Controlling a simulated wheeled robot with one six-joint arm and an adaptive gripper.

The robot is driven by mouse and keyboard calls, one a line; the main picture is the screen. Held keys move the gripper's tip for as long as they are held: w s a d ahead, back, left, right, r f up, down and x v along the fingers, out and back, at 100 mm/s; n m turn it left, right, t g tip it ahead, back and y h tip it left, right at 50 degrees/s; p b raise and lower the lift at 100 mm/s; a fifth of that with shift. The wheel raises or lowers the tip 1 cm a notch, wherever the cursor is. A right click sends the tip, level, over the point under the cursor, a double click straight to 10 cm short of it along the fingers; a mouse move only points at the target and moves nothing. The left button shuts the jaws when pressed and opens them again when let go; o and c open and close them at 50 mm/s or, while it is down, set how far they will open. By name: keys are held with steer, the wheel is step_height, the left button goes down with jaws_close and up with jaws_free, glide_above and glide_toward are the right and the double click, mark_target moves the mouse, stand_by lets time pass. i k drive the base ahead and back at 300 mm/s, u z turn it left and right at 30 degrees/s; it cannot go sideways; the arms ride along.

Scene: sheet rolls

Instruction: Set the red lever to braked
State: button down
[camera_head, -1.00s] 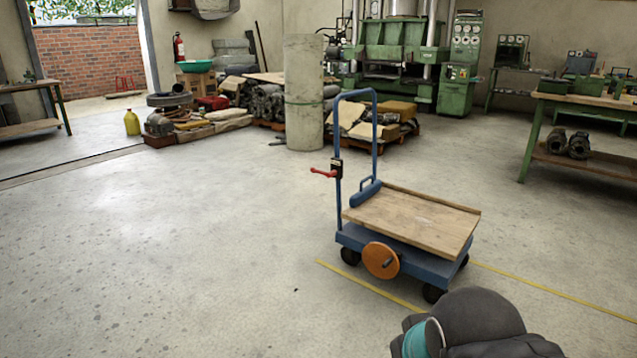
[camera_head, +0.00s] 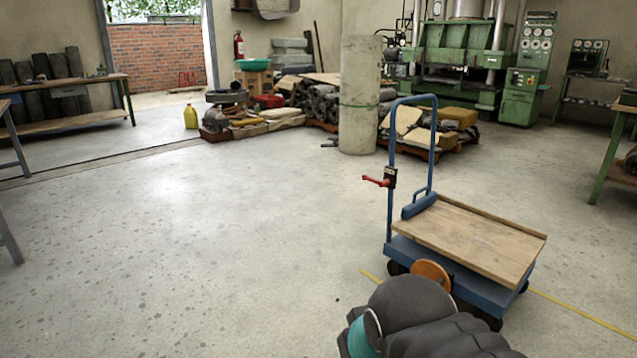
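The red lever (camera_head: 376,182) sticks out to the left from a small black bracket (camera_head: 390,177) on the blue upright handle of a cart. Part of my dark grey arm with a teal band shows at the bottom, in front of the cart's near left corner and partly over the orange wheel. My gripper's fingers are not in view. Nothing of mine touches the lever.
Open concrete floor (camera_head: 210,250) lies left of and in front of the cart. A yellow line (camera_head: 580,317) runs under it. A concrete column (camera_head: 359,95) and a loaded pallet (camera_head: 440,130) stand behind. Workbenches (camera_head: 70,108) stand at the left and right edges.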

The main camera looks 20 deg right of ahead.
mark_target(384, 183)
steer(key=u, duration=0.25)
steer(key=i, duration=0.65)
steer(key=z, duration=0.55)
steer(key=i, duration=0.65)
steer(key=z, duration=0.65)
